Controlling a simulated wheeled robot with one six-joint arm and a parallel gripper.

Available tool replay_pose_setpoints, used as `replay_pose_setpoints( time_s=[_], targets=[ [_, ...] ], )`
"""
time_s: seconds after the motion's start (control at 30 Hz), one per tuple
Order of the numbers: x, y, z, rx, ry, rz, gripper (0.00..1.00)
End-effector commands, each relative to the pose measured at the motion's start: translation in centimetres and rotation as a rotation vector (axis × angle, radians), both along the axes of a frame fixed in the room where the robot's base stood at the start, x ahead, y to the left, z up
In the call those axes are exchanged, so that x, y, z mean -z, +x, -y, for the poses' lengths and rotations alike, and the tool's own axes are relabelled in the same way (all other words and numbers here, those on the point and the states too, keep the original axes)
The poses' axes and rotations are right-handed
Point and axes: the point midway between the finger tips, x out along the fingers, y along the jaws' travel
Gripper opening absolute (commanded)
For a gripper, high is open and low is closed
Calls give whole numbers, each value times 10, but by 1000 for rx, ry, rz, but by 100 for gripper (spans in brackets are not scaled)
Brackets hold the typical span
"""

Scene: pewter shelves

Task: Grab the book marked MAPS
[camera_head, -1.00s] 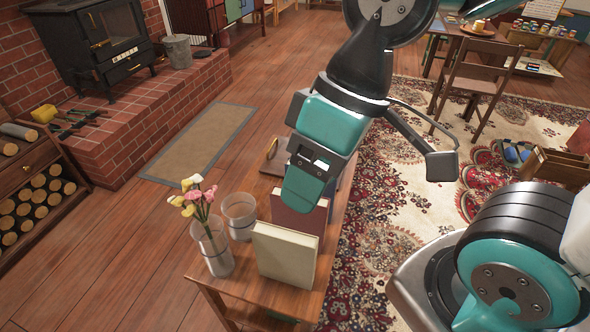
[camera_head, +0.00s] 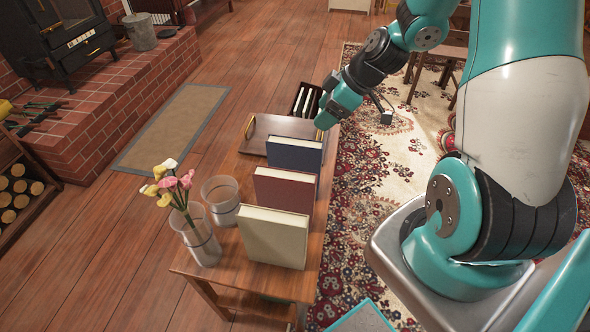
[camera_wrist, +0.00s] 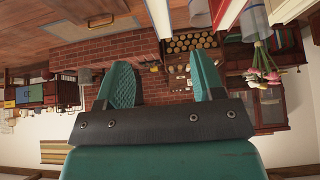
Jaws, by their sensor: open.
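Three books stand in a row on a small wooden table in the head view: a cream book (camera_head: 273,240) in front, a dark red book (camera_head: 284,192) behind it, and a dark blue book (camera_head: 294,155) farthest back. No title is readable, so I cannot tell which is marked MAPS. My gripper (camera_head: 326,118) is behind and right of the blue book, apart from it, above the table's far right end. In the wrist view my gripper (camera_wrist: 163,78) has its two teal fingers spread with nothing between them. Book edges show at the top of that view.
A glass vase with flowers (camera_head: 199,238) and an empty glass (camera_head: 221,200) stand left of the books. A wooden tray (camera_head: 262,133) lies behind them. A dark crate (camera_head: 309,92) with several books is beyond the table.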

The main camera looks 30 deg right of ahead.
Motion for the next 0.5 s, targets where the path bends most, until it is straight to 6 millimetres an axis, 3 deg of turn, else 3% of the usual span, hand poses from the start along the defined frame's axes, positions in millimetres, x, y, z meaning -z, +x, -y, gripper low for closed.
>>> replay_pose_setpoints(
  time_s=[0.2, 0.5],
  targets=[
    [43, 18, -21, -5, 2, -6, 62],
    [68, 31, -32, -2, 0, -2, 62]
  ],
)
